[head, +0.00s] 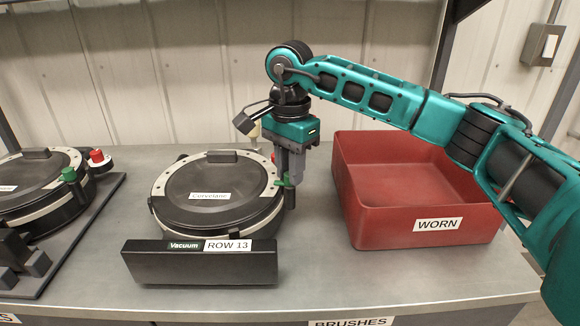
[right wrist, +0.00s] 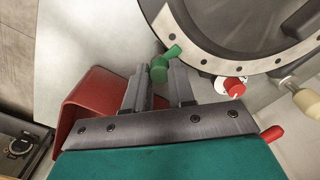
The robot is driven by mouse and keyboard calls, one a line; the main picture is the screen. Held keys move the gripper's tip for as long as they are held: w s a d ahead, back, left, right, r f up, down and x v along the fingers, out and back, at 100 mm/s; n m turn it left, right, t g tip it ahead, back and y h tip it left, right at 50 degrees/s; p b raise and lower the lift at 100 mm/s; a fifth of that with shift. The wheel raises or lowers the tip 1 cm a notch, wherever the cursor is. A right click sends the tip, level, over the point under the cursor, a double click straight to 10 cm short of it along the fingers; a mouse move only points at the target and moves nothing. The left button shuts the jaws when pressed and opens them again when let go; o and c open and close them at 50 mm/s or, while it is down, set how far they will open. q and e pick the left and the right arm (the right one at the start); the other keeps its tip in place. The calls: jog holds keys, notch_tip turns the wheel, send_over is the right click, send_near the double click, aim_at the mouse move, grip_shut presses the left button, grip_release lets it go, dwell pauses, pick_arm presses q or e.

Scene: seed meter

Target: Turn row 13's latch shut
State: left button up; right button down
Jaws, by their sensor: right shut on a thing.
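The row 13 meter (head: 217,193) is a round black unit with a pale rim and a "Cervelaric"-like lid label. It stands behind a black plate (head: 200,265) marked "Vacuum" and "ROW 13". Its green latch (head: 284,181) is at the right side of the rim; in the right wrist view the latch (right wrist: 160,70) has a short arm pointing toward the rim. My right gripper (head: 289,178) points down there, its fingers shut on the green latch, partly hiding it in the head view. In the wrist view the gripper fingers (right wrist: 160,90) flank the latch. My left gripper is not in view.
A red bin (head: 430,222) labelled "WORN" stands right of the meter. Another meter (head: 35,190) with green and red knobs stands at the left. A red knob (right wrist: 235,88) and a cream handle (right wrist: 306,102) lie near the rim.

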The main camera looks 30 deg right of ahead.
dwell(0.4)
jog(key=c, duration=0.9)
grip_release()
jog(key=shift+c, duration=0.2)
jog(key=shift+r, duration=0.1)
notch_tip(320, 180, up, 13)
jog(key=shift+p, duration=0.4)
